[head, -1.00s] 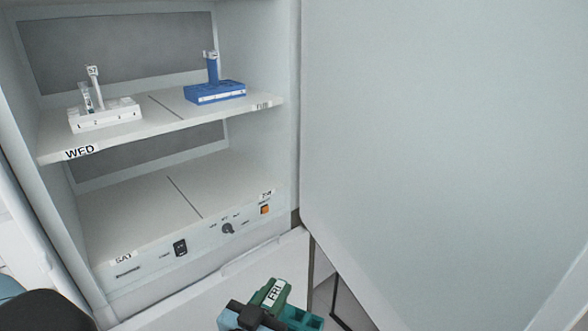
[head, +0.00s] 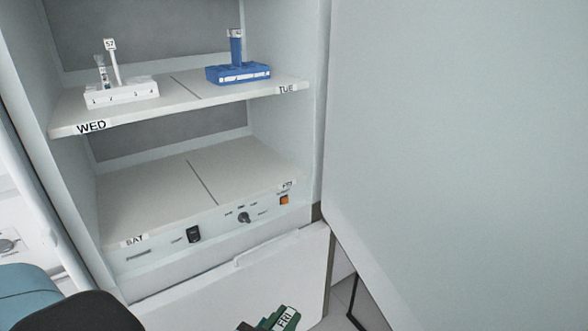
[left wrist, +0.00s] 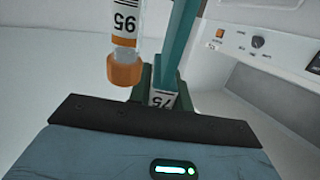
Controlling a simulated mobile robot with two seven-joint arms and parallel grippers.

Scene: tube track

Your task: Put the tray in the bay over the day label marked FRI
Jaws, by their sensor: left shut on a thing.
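The bays carry labels: WED (head: 91,127) and TUE (head: 287,89) above, SAT (head: 134,241) below. The lower right label (head: 287,184) is too small to read surely. My right gripper is out of view.
A white tray (head: 120,95) fills the WED bay and a blue tray (head: 238,75) the TUE bay. Both lower bays (head: 230,165) are empty. The open cabinet door (head: 450,150) stands on the right. A control panel (head: 245,217) runs under the lower shelf.

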